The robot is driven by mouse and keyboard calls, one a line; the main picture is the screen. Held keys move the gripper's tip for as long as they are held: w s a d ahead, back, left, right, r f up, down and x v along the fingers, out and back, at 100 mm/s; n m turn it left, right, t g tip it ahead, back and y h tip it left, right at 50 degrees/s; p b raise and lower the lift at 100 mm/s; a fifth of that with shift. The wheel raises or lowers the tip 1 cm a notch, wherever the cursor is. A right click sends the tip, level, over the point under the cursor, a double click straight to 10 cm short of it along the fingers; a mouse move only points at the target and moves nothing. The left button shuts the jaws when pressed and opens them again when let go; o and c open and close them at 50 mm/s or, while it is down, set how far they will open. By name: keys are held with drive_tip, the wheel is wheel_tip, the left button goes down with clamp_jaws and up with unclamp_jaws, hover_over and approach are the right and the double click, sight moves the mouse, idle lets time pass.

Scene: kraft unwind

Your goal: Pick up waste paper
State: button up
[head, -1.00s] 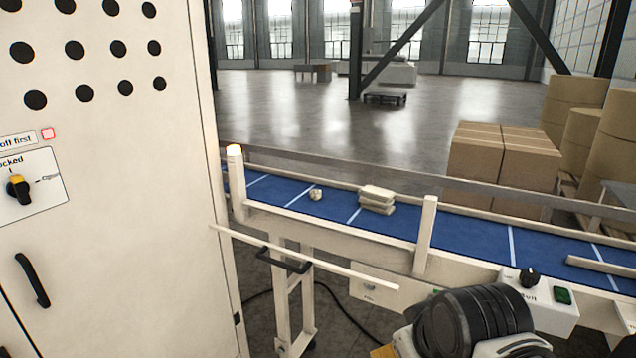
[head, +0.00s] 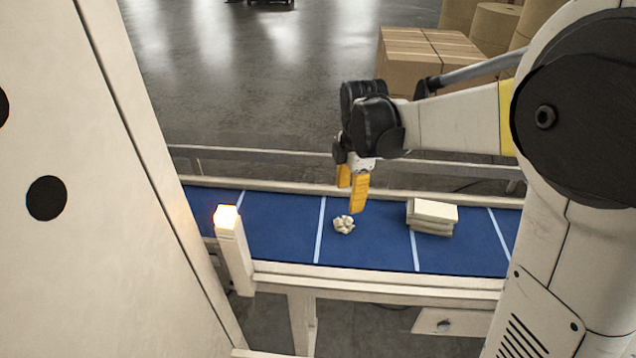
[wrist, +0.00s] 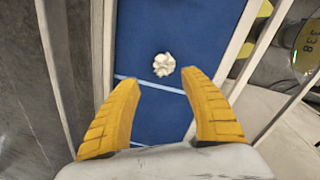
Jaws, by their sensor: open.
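The waste paper (head: 344,224) is a small crumpled whitish ball lying on the blue conveyor belt, beside a white cross line. In the wrist view the paper ball (wrist: 164,65) lies beyond the fingertips, near the middle of the gap between them. My gripper (head: 352,206) has yellow fingers pointing down above the belt, close over the paper and not touching it as far as I can see. In the wrist view my gripper (wrist: 166,82) shows its two fingers spread wide with nothing between them.
A stack of pale flat packs (head: 432,217) lies on the belt (head: 280,228) just right of the paper. Low rails (head: 380,288) edge the belt. A post with a lit lamp (head: 228,218) and a tall cabinet (head: 90,200) stand left. Cartons (head: 420,62) stand behind.

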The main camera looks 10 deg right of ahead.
sight(347, 219)
drive_tip(key=f, duration=0.2)
drive_tip(key=f+b, duration=0.1)
drive_tip(key=f, duration=0.2)
drive_tip(key=shift+d, duration=0.2)
drive_tip(key=f, duration=0.2)
drive_tip(key=f+b, duration=0.2)
drive_tip(key=f, duration=0.1)
drive_tip(key=shift+w+a+f, duration=0.2)
drive_tip(key=shift+w+f, duration=0.05)
drive_tip(key=shift+f, duration=0.1)
drive_tip(key=shift+c, duration=0.6)
drive_tip(key=c, duration=0.4)
